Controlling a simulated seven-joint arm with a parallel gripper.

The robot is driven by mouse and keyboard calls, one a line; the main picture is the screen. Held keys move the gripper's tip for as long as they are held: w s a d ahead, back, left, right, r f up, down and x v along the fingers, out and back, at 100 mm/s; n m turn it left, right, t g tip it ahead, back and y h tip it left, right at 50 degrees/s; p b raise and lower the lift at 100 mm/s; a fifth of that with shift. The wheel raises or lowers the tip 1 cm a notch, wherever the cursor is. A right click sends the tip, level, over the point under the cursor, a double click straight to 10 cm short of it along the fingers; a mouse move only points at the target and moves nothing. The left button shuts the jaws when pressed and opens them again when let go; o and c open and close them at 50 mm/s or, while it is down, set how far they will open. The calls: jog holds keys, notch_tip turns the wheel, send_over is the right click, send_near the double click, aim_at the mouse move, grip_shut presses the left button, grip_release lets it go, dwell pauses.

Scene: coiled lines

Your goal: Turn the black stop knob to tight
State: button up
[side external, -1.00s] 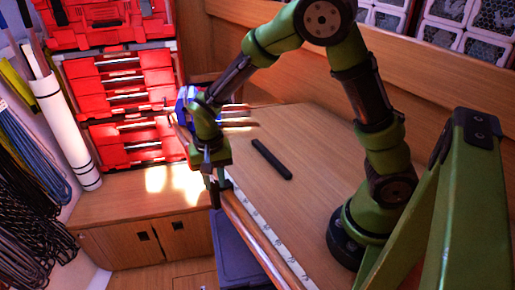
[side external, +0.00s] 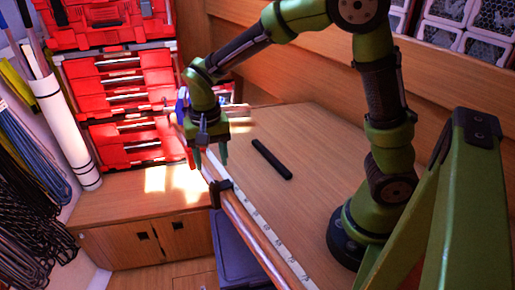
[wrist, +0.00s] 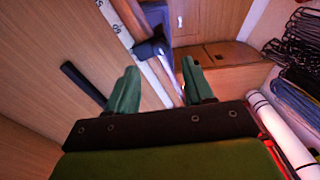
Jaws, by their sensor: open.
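The black stop (side external: 221,186) sits on the rail along the table's front edge; in the wrist view the stop (wrist: 150,48) shows as a dark block with a small knob part on it, ahead of my fingers. How the knob is turned is too small to tell. My gripper (side external: 211,158) points down above the rail, just above and a little left of the stop, and apart from it. In the wrist view my gripper (wrist: 160,66) has its two green fingers spread with nothing between them.
A black bar (side external: 271,159) lies on the wooden table (side external: 300,200). A pale ruled strip (side external: 262,224) runs along the table edge. A dark bin (side external: 238,250) stands below it. Red drawers (side external: 120,100), a white roll (side external: 66,130) and coiled lines (side external: 30,225) are at left.

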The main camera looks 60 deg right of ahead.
notch_tip(320, 180, up, 10)
dwell(0.3)
jog(key=s+d+r+n+t+y, duration=0.2)
jog(key=s+t, duration=0.5)
jog(key=s, duration=0.7)
jog(key=shift+d+r+n, duration=0.5)
jog(key=shift+d+n, duration=0.2)
jog(key=shift+n, duration=0.6)
